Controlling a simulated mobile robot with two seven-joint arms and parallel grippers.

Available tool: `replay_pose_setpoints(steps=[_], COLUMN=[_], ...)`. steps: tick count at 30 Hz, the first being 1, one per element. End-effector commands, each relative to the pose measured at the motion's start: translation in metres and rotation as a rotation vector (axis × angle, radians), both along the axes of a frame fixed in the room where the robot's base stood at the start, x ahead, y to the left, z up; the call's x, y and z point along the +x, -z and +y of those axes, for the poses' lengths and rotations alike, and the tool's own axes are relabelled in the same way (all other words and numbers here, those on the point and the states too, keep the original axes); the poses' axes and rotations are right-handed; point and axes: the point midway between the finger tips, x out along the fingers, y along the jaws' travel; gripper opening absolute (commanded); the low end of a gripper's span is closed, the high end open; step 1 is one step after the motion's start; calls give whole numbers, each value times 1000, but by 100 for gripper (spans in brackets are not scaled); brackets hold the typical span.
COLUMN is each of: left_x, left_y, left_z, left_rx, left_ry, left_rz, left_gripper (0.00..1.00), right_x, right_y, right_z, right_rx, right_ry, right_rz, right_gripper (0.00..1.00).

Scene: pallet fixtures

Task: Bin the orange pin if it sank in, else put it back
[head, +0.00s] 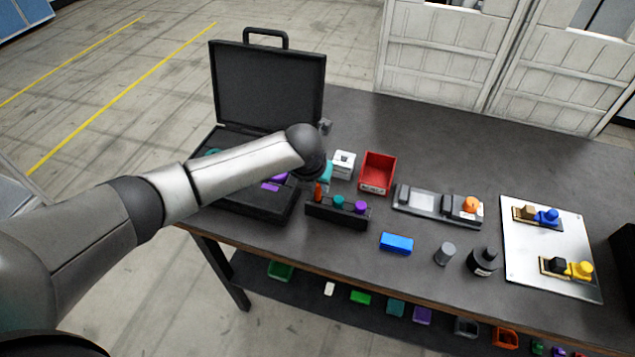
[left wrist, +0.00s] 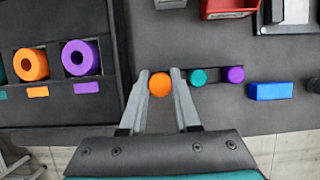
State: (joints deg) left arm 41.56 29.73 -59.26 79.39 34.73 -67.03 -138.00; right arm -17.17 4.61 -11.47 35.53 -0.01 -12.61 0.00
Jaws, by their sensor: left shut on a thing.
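The orange pin (head: 318,194) is upright at the left end of the black rack (head: 325,213). Its visible part looks taller than the teal pin (head: 339,201) and purple pin (head: 360,207) standing in the rack; I cannot tell whether its lower end is in a hole. My left gripper (left wrist: 160,86) is shut on the orange pin, one finger on each side, seen from above in the left wrist view. In the head view the wrist hides part of the gripper. The red bin (head: 377,185) stands behind the rack. My right gripper is not in view.
An open black case (head: 268,85) with teal and purple parts is behind my left arm. A blue block (head: 396,243), grey cylinder (head: 445,253) and black bottle (head: 483,262) stand near the table's front edge.

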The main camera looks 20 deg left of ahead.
Motion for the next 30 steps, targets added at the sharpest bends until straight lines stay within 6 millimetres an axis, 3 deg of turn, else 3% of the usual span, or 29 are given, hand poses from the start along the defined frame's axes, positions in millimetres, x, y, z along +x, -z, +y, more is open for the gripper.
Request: replay_pose_setpoints(steps=[25,26,30], left_x=[0,0,0], left_y=[12,12,12], left_z=[0,0,0], left_rx=[-1,-1,-1], left_ry=[0,0,0], left_rz=[0,0,0], left_gripper=[0,31,47], right_x=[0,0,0], right_y=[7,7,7], right_z=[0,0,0], right_rx=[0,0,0], right_ry=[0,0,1], right_rz=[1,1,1], right_gripper=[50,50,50])
